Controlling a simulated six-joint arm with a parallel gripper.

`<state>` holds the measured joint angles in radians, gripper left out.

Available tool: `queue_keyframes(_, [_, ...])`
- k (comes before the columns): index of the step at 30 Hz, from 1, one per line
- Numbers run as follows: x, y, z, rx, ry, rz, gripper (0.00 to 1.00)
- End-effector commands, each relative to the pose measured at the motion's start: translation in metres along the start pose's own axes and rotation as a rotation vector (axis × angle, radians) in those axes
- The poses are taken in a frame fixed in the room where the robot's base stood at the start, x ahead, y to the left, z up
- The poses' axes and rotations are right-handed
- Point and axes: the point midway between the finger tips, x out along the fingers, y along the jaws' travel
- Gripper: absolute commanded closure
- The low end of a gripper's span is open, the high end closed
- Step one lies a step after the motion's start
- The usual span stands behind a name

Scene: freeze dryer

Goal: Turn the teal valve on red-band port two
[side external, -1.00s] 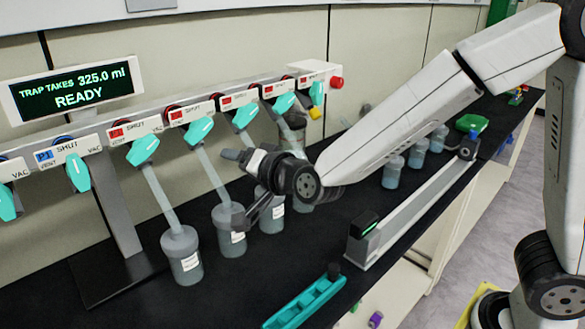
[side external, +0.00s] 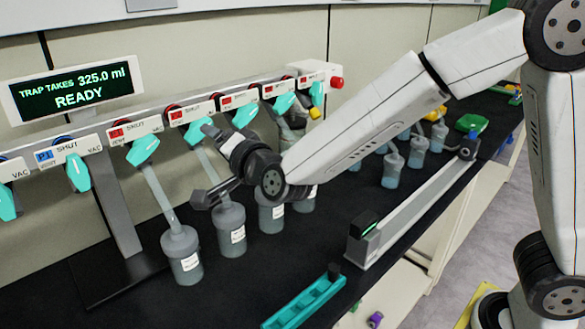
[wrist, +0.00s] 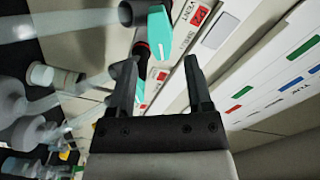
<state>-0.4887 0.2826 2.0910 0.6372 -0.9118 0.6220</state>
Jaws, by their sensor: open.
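In the side view, teal valves hang under labelled ports along a rail. The second red-band port (side external: 191,112) has a teal valve (side external: 197,131) with its handle slanting down to the left. My gripper (side external: 211,131) is close by on its right side, partly hidden by my wrist. In the wrist view, my gripper (wrist: 160,65) is open and empty. A teal valve handle (wrist: 154,40) lies ahead of the gap, nearer the left finger. I cannot tell whether a finger touches it. A red-marked label (wrist: 200,16) is beside it; its number is unclear.
The first red-band valve (side external: 143,149) is just left, and another teal valve (side external: 245,114) is on the right. Tubes run down to flasks (side external: 182,255) on the black bench. The display (side external: 73,88) reads READY. A teal rack (side external: 306,302) lies at the front.

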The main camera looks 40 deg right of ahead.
Motion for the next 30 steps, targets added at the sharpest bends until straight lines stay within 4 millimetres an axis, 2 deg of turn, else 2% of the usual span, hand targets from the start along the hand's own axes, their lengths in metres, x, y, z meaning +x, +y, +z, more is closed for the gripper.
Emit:
queue_keyframes(6, [0.025, 0.001, 0.000, 0.000, 0.001, 0.001, 0.35])
queue_keyframes(12, [0.042, 0.001, 0.000, 0.000, -0.001, 0.000, 0.35])
queue_keyframes(26, [0.049, 0.000, 0.000, -0.001, -0.002, 0.000, 0.35])
queue_keyframes(29, [0.049, 0.000, 0.000, -0.001, -0.002, 0.000, 0.64])
queue_keyframes(30, [0.049, 0.000, 0.000, -0.001, -0.002, 0.000, 0.77])
